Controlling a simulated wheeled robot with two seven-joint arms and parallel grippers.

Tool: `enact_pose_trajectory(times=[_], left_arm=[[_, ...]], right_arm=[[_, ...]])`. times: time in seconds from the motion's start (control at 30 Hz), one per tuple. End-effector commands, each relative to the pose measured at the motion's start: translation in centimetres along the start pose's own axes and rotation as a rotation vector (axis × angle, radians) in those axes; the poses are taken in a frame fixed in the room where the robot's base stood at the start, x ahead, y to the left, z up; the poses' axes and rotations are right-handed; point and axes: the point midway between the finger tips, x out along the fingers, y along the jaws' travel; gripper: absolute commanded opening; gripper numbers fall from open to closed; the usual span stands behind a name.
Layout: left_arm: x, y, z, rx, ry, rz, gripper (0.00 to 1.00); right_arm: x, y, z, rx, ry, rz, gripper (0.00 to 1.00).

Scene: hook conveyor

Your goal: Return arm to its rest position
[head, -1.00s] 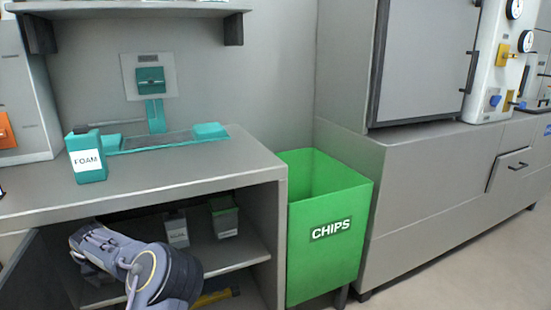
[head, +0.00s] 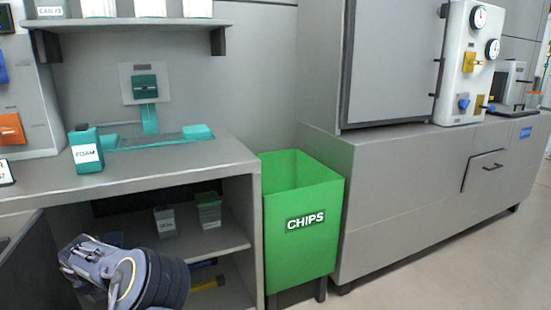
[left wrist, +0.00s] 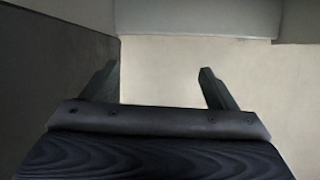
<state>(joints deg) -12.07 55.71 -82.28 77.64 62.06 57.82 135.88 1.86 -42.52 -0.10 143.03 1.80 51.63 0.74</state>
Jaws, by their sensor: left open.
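My left arm (head: 120,275) shows at the lower left of the head view, in front of the open cabinet under the counter. Its gripper fingers are not visible in that view. In the left wrist view my left gripper (left wrist: 160,85) has its two fingers spread apart with nothing between them. Pale floor shows beyond the fingers. My right gripper is in neither view.
A cabinet door (head: 35,265) stands open at the left, near my arm. The cabinet shelf (head: 190,250) holds small containers. A green CHIPS bin (head: 303,245) stands right of the counter (head: 200,163). A FOAM box (head: 87,155) sits on top. Floor at right is clear.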

Motion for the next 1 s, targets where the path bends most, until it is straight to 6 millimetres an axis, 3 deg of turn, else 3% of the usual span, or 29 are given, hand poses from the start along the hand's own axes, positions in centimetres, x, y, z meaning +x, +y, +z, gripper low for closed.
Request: enact_pose_trajectory(times=[0.33, 0.57, 0.8, 1.0], left_arm=[[-1.7, 0.0, -4.5, 0.192, 0.034, -0.165, 0.80], [-5.0, -3.1, -9.5, 0.534, -0.013, -0.386, 0.80], [-13.6, -10.0, -17.0, 1.305, -0.310, -0.619, 0.80], [-20.5, -13.7, -24.1, 2.072, -0.635, -0.545, 0.80]], right_arm=[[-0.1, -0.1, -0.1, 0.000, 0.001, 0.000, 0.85], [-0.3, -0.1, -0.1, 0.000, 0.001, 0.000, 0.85], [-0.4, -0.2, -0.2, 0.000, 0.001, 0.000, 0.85], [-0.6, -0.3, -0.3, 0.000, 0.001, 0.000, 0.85]])
